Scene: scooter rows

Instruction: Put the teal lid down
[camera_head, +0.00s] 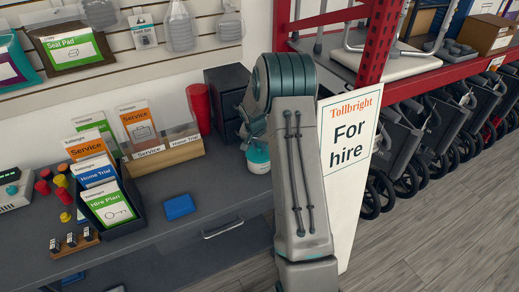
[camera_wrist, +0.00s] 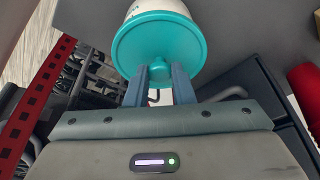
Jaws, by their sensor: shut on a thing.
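The teal lid (camera_wrist: 158,45) shows as a round disc at the top of the wrist view, in front of a white jar (camera_wrist: 158,7). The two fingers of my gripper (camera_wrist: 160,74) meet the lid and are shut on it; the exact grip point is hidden. In the head view the teal lid (camera_head: 257,153) is at the top of the white jar (camera_head: 259,167), which stands on the grey counter beside my arm. I cannot tell whether the lid rests on the jar or is slightly above it.
A dark drawer unit (camera_head: 226,92) and a red cylinder (camera_head: 198,108) stand close behind. A "For hire" sign (camera_head: 348,160) stands right of my arm.

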